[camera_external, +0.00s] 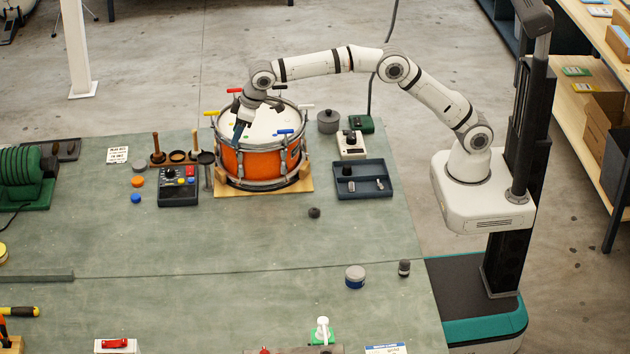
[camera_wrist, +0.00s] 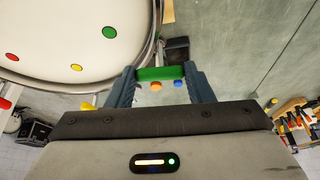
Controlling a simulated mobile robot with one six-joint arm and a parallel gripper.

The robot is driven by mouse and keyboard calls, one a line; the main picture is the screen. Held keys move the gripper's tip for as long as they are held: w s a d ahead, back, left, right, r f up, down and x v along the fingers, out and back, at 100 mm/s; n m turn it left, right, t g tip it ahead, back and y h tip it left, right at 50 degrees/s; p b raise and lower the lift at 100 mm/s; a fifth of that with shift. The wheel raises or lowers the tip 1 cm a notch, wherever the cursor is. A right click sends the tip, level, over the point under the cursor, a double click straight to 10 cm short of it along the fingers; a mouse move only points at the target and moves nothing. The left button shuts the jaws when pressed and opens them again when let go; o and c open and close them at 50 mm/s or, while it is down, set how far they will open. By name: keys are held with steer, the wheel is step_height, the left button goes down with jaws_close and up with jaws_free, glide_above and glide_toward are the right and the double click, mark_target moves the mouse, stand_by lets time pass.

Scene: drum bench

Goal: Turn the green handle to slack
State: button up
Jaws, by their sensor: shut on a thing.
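The orange drum (camera_external: 248,163) stands on a wooden base on the bench, with a white head and coloured handles around its rim. In the wrist view the green handle (camera_wrist: 160,73) lies between the two fingers of my gripper (camera_wrist: 161,76), which is shut on it. The drum head (camera_wrist: 75,35) shows at the upper left there, with green, yellow and red dots. In the external view my gripper (camera_external: 240,131) reaches down at the drum's front left rim and hides the green handle. Red, yellow, blue and white handles show elsewhere on the rim.
A dark tray (camera_external: 362,190) and a white box with a knob (camera_external: 351,146) stand to the right. A small dark puck (camera_external: 314,212) lies in front. The bench's middle is mostly clear.

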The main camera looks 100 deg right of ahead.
steer(key=shift+c, duration=0.8)
steer(key=shift+r+n, duration=0.1)
steer(key=shift+n, duration=0.2)
